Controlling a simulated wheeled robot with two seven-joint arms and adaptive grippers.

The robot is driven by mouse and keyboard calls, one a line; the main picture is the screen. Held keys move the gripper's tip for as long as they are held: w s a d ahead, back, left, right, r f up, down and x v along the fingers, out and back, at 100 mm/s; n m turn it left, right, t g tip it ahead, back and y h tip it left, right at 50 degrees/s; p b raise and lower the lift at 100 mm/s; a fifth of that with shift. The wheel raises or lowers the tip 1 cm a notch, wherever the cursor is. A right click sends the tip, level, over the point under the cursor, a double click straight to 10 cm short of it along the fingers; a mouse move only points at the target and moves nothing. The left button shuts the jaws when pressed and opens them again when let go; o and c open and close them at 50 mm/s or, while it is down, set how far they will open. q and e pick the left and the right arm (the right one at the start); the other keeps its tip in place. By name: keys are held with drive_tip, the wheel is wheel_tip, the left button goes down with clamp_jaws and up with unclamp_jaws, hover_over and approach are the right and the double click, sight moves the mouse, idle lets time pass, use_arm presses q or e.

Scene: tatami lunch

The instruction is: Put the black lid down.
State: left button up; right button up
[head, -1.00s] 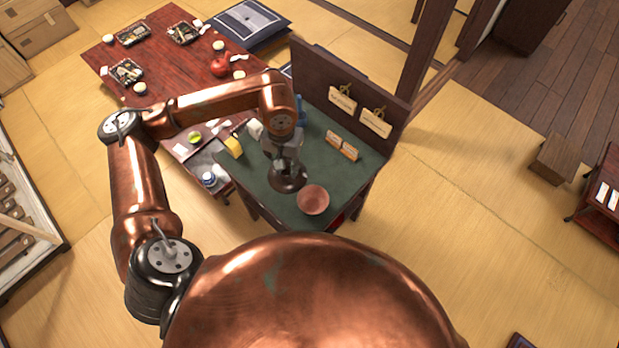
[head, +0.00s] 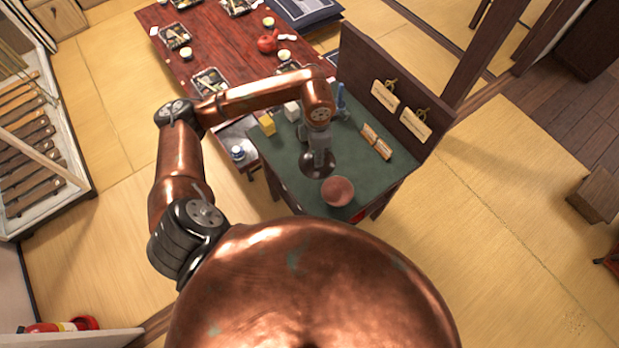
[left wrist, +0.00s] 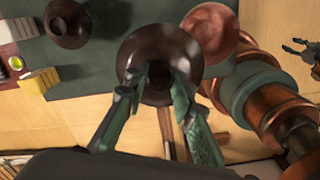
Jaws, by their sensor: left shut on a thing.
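The black lid (left wrist: 188,52), round and dark brown-black, is in my left gripper (left wrist: 156,75), whose fingers close on its middle from both sides. In the head view the lid (head: 320,172) is over the green tabletop's (head: 365,170) near part, under my left gripper (head: 319,155). Whether it touches the top I cannot tell. A reddish-brown bowl (head: 338,191) stands close beside it; in the left wrist view the lid's rim adjoins the bowl (left wrist: 213,28). My right gripper (left wrist: 299,49) appears at the right edge of the left wrist view, fingers apart and empty.
A second dark round piece (left wrist: 68,22) stands on the green top. A yellow block (head: 267,124), a white block (head: 291,111) and a blue item (head: 341,98) are farther back. Orange-brown cards (head: 376,142) stand right, before a dark upright panel (head: 385,80). A low red table (head: 205,60) lies beyond.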

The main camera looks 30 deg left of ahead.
sight(309, 157)
use_arm(q)
drive_tip(key=f+n, duration=0.1)
drive_tip(key=n, duration=0.1)
drive_tip(key=a+f+n, duration=0.1)
drive_tip(key=n, duration=0.5)
drive_tip(key=shift+a+f, duration=0.3)
drive_tip(key=shift+f, duration=0.1)
drive_tip(key=n, duration=0.1)
drive_tip(key=f+n, duration=0.1)
drive_tip(key=n, duration=0.1)
drive_tip(key=a+n, duration=0.1)
drive_tip(key=n, duration=0.1)
drive_tip(key=shift+f+b, duration=0.3)
drive_tip(key=shift+b, duration=0.05)
drive_tip(key=shift+a+f+n, duration=0.1)
drive_tip(key=shift+f+n, duration=0.15)
drive_tip(key=shift+n, duration=0.05)
wheel_tip(309, 157, down, 10)
drive_tip(key=shift+r, duration=0.2)
drive_tip(key=shift+f, duration=0.2)
drive_tip(key=o, duration=1)
drive_tip(key=shift+o, duration=0.3)
drive_tip(key=shift+r, duration=0.1)
